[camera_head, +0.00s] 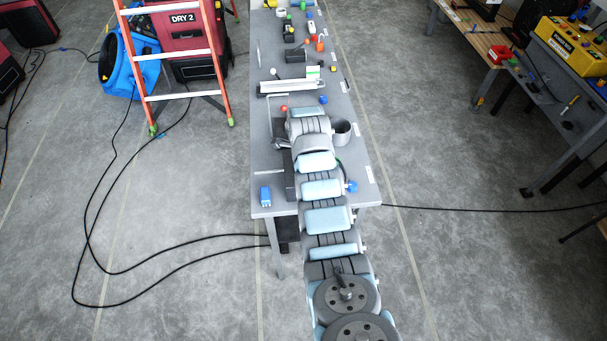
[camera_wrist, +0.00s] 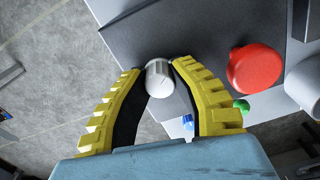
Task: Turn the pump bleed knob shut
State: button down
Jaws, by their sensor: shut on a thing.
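In the wrist view a small white-grey knob (camera_wrist: 159,80) with a dark pointer mark stands on a dark grey panel (camera_wrist: 150,38). I take it to be the pump bleed knob. My gripper (camera_wrist: 156,66) has yellow ribbed fingers with dark inner pads. It is shut on the knob, with one fingertip on each side of it. The knob's far side and base are partly hidden. In the head view my arm reaches along the grey bench and hides the gripper's fingers and the knob.
In the wrist view a large red button (camera_wrist: 255,68) is close right of my right finger. A pale cylinder (camera_wrist: 305,82), a green piece (camera_wrist: 242,105) and a blue piece (camera_wrist: 188,120) are nearby. In the head view the bench (camera_head: 268,185) carries several small items, including a blue block (camera_head: 265,195).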

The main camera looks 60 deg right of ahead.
jog(key=n, duration=0.5)
jog(key=shift+f+n+b, duration=0.15)
jog(key=shift+n+b, duration=0.15)
jog(key=shift+b, duration=0.05)
jog(key=n, duration=0.4)
jog(key=shift+n+b, duration=0.35)
jog(key=shift+n, duration=0.05)
jog(key=c, duration=0.8)
grip_release()
jog(key=shift+r, duration=0.2)
notch_tip(320, 180, up, 10)
jog(key=shift+w+f, duration=0.1)
jog(key=shift+f, duration=0.15)
jog(key=shift+r, duration=1.15)
